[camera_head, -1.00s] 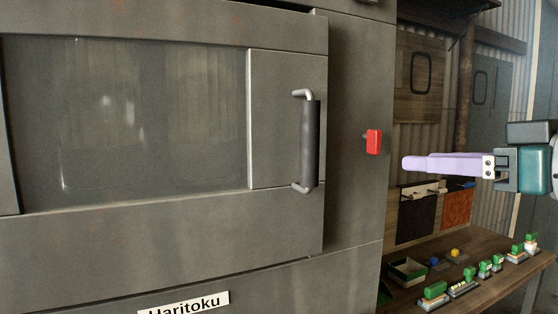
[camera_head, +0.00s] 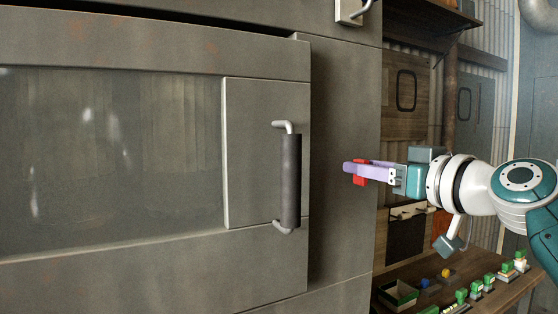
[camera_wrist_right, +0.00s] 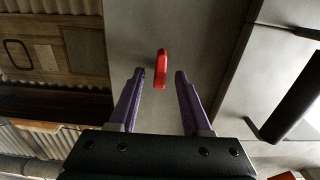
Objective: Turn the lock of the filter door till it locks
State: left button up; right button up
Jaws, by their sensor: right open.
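The red lock (camera_head: 360,183) is on the grey cabinet frame, right of the filter door (camera_head: 264,95) with its window and dark handle (camera_head: 291,180). My right gripper (camera_head: 348,168) reaches in from the right, and its purple fingers partly cover the lock. In the right wrist view the lock (camera_wrist_right: 161,69) stands upright between the two open fingertips (camera_wrist_right: 160,73), with a gap on each side. The fingers do not grip it. I cannot tell how deep they reach around it. The door sits against the cabinet, with a dark gap along its top edge. My left gripper is out of view.
The door handle (camera_wrist_right: 290,97) also shows right of my fingers in the wrist view. A wooden bench (camera_head: 425,268) at the lower right holds an open box (camera_head: 397,294) and several small green-topped parts.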

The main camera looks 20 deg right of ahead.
jog(key=shift+w, duration=0.1)
grip_shut()
dwell(0.3)
